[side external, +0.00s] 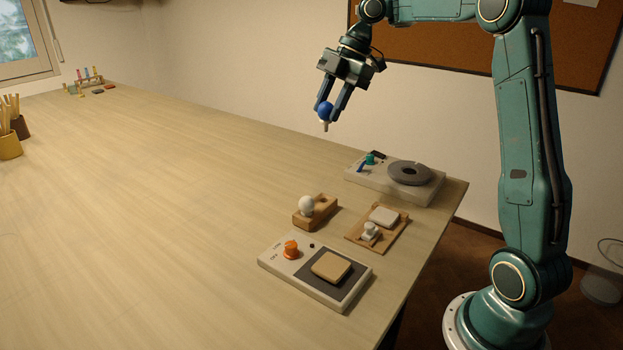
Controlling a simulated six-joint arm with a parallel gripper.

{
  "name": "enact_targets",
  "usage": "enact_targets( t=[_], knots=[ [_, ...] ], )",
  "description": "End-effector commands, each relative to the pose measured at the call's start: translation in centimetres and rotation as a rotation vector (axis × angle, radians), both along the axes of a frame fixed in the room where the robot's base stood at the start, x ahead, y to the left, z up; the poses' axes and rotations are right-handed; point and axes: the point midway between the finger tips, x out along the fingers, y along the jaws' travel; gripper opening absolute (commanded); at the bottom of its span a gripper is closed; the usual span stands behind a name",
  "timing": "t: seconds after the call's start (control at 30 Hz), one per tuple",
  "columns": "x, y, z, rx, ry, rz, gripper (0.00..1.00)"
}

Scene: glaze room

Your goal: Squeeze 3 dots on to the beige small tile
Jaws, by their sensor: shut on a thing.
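My gripper (328,107) is shut on a blue squeeze bulb (325,109), held in the air above the far part of the table. The bulb's pale nozzle points down, with nothing close under it. The beige small tile (331,265) lies flat on the dark pad of a white device at the front right. My gripper is well above and behind this tile. I cannot make out any dots on the tile at this size.
The white device (303,284) has an orange knob (291,249). Behind it stand a wooden holder (303,221) with a white bulb (306,204), a wooden tray (360,241) with a white tile (384,216) and stamp, and a device with a grey disc (409,173).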

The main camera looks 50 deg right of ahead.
Motion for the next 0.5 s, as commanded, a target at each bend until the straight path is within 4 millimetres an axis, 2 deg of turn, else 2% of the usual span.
enact_targets(
  t=[0.27, 0.5],
  knots=[
    [-0.1, 1.0, -0.2, 0.002, 0.003, 0.002, 0.27],
    [-0.8, 4.3, -1.1, 0.012, 0.022, 0.005, 0.27]
  ],
)
